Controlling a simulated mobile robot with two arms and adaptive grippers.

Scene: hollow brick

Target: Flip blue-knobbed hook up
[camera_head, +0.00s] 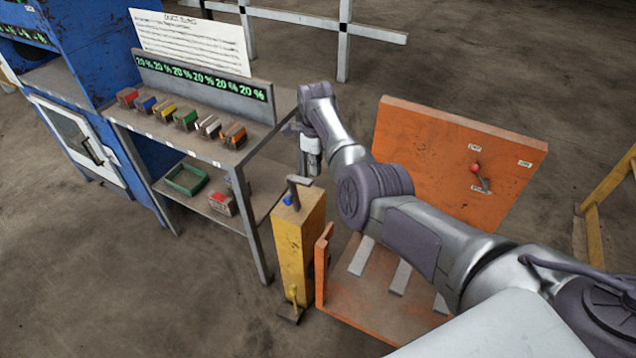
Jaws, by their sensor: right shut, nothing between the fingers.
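A yellow post (298,245) stands at the middle, left of the orange stand. On its top are a small blue knob (288,200) and a grey hook-shaped piece (296,188), which looks like the blue-knobbed hook. The hook's exact position is too small to tell. My right arm reaches in from the lower right, across the orange stand. My right gripper (311,168) points down, shut and empty, just above and behind the post's top in the picture. I see no clear contact with the hook. My left gripper is out of view.
An orange panel (420,150) with a red-knobbed lever (475,169) stands at right. A grey shelf table (250,150) holds several coloured blocks below a green percent display (200,78). Its lower shelf has a green tray (187,179). A blue cabinet (110,50) stands far left.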

